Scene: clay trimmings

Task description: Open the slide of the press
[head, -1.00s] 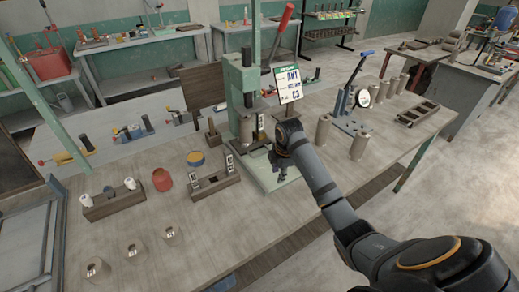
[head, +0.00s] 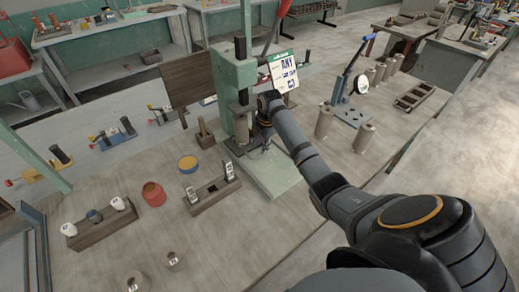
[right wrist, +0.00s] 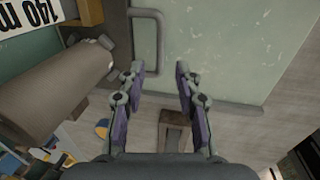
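The green press (head: 238,75) stands on the table with its pale green base plate (head: 280,177) in front. My right gripper (head: 262,143) is low beside the press, partly hidden by my arm. In the right wrist view my gripper (right wrist: 159,72) is open, with nothing between its fingers. A grey bar handle (right wrist: 157,35) stands on a pale green surface (right wrist: 225,40), just beyond the fingertips. The left fingertip is close to the handle's lower end; I cannot tell if they touch. Which part is the slide is not clear. My left gripper is not in view.
A sign card (head: 283,72) is beside the press. A blue-handled lever tool (head: 350,85) and several grey cylinders stand to the right. A wooden block (head: 212,196), a red pot (head: 153,194) and a rack (head: 100,228) are to the left.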

